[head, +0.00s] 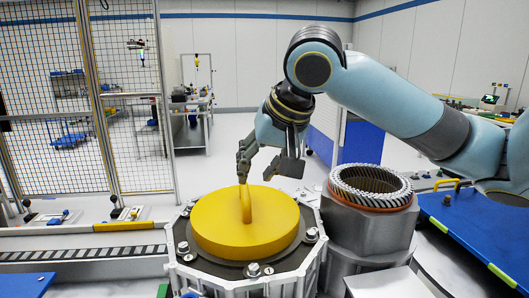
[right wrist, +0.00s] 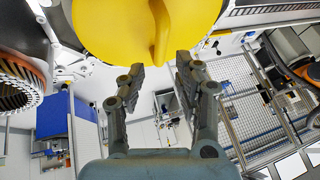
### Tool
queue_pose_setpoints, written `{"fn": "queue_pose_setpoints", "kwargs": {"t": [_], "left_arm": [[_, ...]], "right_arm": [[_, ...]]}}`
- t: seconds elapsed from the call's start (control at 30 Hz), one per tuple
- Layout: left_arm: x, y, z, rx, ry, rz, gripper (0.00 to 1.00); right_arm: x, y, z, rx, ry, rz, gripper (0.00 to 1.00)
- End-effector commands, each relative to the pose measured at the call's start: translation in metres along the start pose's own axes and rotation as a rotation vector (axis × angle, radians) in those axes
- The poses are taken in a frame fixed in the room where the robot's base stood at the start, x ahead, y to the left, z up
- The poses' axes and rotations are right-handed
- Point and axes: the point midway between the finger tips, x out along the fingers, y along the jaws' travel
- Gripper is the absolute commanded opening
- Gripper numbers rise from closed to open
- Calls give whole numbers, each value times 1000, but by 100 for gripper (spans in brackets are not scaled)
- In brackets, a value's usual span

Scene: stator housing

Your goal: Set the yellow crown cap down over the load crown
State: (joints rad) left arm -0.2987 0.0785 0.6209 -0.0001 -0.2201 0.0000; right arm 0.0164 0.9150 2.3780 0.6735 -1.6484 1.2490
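The yellow crown cap (head: 245,235) is a flat, round disc with an upright handle (head: 246,203) across its middle. It lies level on top of the grey octagonal housing (head: 290,270), inside the dark bolted rim. No separate load crown shows; whatever is under the cap is hidden. My right gripper (head: 265,170) is just above and behind the handle, fingers spread and empty. In the right wrist view the cap (right wrist: 105,28) and its handle (right wrist: 161,30) lie beyond the open fingertips (right wrist: 160,70), with clear space between the fingers. My left gripper is not in view.
A slotted ring with an orange lower band (head: 370,187) sits on a grey cylinder right of the housing. A blue table (head: 475,235) with a yellow handle is at far right. A mesh fence (head: 60,150) stands back left. Open floor lies behind the housing.

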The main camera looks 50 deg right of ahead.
Motion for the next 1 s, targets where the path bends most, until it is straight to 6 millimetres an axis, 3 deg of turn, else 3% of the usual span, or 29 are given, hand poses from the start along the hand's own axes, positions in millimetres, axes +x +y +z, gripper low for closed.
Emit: {"fn": "queue_pose_setpoints", "kwargs": {"t": [0.1, 0.3, 1.0], "left_arm": [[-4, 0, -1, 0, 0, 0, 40], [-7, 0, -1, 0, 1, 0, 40], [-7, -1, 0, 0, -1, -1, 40]], "right_arm": [[-22, 1, -1, -6, 3, 5, 33], [-39, 0, 0, -2, 0, 2, 33], [-43, 0, 1, 0, -2, 0, 33]]}}
